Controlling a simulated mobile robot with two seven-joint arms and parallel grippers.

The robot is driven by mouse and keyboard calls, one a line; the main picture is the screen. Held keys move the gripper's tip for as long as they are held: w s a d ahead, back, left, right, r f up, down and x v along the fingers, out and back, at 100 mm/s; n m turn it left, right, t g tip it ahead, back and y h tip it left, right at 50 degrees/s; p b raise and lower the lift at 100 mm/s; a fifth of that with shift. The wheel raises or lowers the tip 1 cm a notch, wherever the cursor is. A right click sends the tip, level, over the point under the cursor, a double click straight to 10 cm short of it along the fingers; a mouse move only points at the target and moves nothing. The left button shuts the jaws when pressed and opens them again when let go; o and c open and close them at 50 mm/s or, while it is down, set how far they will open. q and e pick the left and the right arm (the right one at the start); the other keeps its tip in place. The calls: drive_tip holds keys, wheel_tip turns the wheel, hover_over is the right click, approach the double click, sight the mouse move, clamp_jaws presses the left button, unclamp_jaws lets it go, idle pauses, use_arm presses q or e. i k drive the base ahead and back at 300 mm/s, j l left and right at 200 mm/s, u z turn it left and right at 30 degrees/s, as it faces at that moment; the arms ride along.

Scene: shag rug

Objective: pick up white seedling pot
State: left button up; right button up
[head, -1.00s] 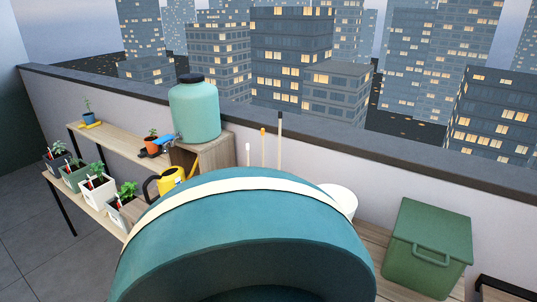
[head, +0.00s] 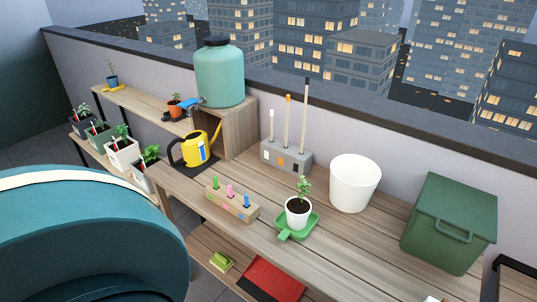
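A small round white pot (head: 298,216) with dark soil and a green seedling (head: 303,187) stands upright on a green tray (head: 283,236) on the wooden bench. A square white pot (head: 122,155) with a seedling and a red-and-white tag stands in a row of potted seedlings on the low shelf at the left. A bigger plain white pot (head: 355,184) stands on the bench right of the green tray. Neither of my grippers is in view. A large teal rounded part with a white band, which looks like mine, fills the lower left.
A block with pink, green and blue markers (head: 232,203), a grey tool holder (head: 286,157), a yellow watering can (head: 195,148) and a green lidded bin (head: 450,225) surround the pot.

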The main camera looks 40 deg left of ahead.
sight(298, 209)
drive_tip(key=l+u, duration=0.1)
drive_tip(key=u, duration=1.1)
drive_tip(key=k, duration=0.15)
drive_tip(key=k+j+z, duration=0.15)
drive_tip(key=z, duration=0.25)
drive_tip(key=k+j+z, duration=0.1)
drive_tip(key=z, duration=0.3)
drive_tip(key=i+l+z, duration=0.15)
drive_tip(key=z, duration=0.25)
drive_tip(key=i+l+z, duration=0.1)
drive_tip(key=z, duration=0.3)
drive_tip(key=i+z, duration=0.2)
drive_tip(key=z, duration=0.2)
drive_tip(key=k, duration=0.2)
drive_tip(key=i+l, duration=0.1)
drive_tip(key=i+u, duration=0.1)
drive_tip(key=u, duration=2.05)
